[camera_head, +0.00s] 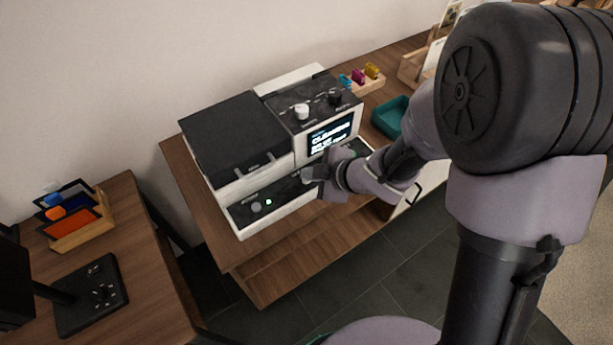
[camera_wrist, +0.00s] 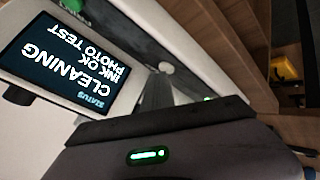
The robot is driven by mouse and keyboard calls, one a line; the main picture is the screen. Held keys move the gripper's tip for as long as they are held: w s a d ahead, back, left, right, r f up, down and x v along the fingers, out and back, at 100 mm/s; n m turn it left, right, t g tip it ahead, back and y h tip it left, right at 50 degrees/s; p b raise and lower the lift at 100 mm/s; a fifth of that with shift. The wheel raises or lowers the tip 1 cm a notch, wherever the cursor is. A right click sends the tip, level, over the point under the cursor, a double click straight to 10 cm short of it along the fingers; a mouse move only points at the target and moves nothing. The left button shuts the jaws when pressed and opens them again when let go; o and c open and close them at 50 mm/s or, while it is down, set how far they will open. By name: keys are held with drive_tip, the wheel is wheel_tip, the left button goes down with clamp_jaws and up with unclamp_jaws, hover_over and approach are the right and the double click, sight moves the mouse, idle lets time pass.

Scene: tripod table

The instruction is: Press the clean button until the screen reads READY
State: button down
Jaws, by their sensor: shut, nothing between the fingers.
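The printer (camera_head: 235,140) is a black and white machine on a wooden cabinet. Its screen (camera_head: 331,134) reads CLEANING; in the wrist view the screen (camera_wrist: 62,62) appears upside down and reads STATUS, CLEANING, INK OK, PHOTO TEST. My gripper (camera_head: 312,176) is shut and empty, with its tip at the front control strip just below the screen. In the wrist view the fingers (camera_wrist: 157,88) point at a pale round button (camera_wrist: 166,68); I cannot tell whether they touch it. Its label is not readable.
Another round button (camera_head: 256,207) and a green light sit on the strip's left part. Knobs (camera_head: 302,111) stand on top of the printer. A desk with an orange-filled holder (camera_head: 75,228) stands at the left.

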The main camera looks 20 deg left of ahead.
drive_tip(key=shift+r+p, duration=0.65)
drive_tip(key=shift+r, duration=0.15)
wheel_tip(320, 180, up, 5)
drive_tip(key=p, duration=0.4)
drive_tip(key=shift+p, duration=0.4)
